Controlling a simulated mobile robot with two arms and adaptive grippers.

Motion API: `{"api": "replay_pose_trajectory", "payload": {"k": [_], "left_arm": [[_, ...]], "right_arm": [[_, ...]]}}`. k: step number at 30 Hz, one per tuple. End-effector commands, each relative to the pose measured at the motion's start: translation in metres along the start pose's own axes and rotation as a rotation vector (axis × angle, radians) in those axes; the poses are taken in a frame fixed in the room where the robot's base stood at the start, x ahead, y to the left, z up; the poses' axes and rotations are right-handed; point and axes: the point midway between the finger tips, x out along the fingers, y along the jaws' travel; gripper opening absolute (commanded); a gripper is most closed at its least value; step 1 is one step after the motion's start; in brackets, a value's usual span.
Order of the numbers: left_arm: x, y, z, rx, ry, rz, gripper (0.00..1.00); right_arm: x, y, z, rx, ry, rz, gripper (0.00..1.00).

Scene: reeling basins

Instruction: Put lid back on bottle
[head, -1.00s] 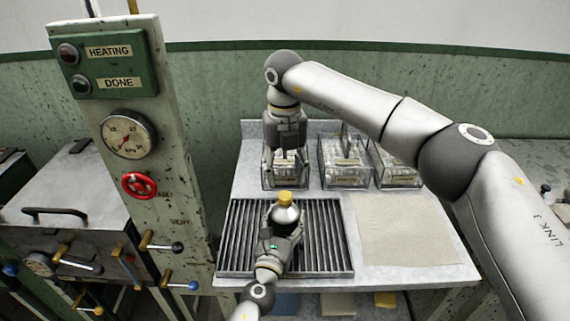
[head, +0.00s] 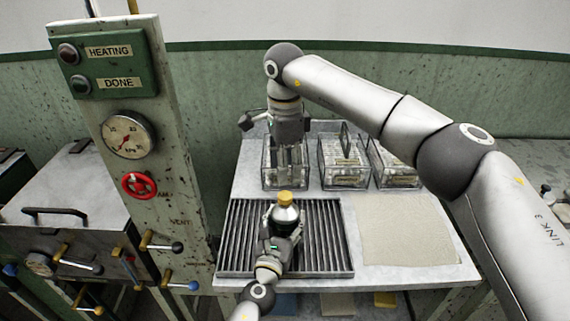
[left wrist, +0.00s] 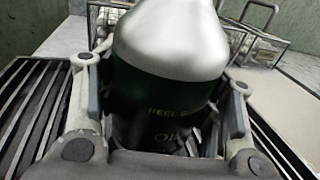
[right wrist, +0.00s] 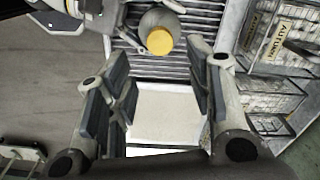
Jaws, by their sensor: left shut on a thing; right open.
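A dark green bottle with a silver shoulder (head: 286,213) stands upright over the slatted rack. A yellow lid (head: 286,198) shows on its top; it also shows in the right wrist view (right wrist: 159,41). I cannot tell whether it is fully seated. My left gripper (head: 284,232) is shut around the bottle's body. In the left wrist view the bottle (left wrist: 160,110) fills the space between the fingers, and its top is out of frame. My right gripper (head: 288,168) is behind the bottle, apart from it, near the left basket. In its wrist view its fingers (right wrist: 160,75) are open and empty.
Wire-and-glass baskets (head: 343,170) stand in a row at the back of the table. The slatted rack (head: 330,255) is under the bottle, with a bare beige mat (head: 405,235) to its right. A control post (head: 165,120) with a red valve wheel (head: 139,185) rises at left.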

Motion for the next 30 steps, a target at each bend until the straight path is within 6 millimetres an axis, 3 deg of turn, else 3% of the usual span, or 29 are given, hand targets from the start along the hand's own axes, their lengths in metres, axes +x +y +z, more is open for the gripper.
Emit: {"api": "replay_pose_trajectory", "payload": {"k": [6,18,30], "left_arm": [[0.0,0.0,0.0,0.0,0.0,0.0,0.0],[0.0,0.0,0.0,0.0,0.0,0.0,0.0],[0.0,0.0,0.0,0.0,0.0,0.0,0.0]], "right_arm": [[-0.001,0.0,0.0,-0.107,0.0,0.001,0.48],[0.002,0.0,0.0,-0.113,0.0,0.002,0.48],[0.057,0.001,0.0,-0.113,0.0,0.004,0.48]]}}
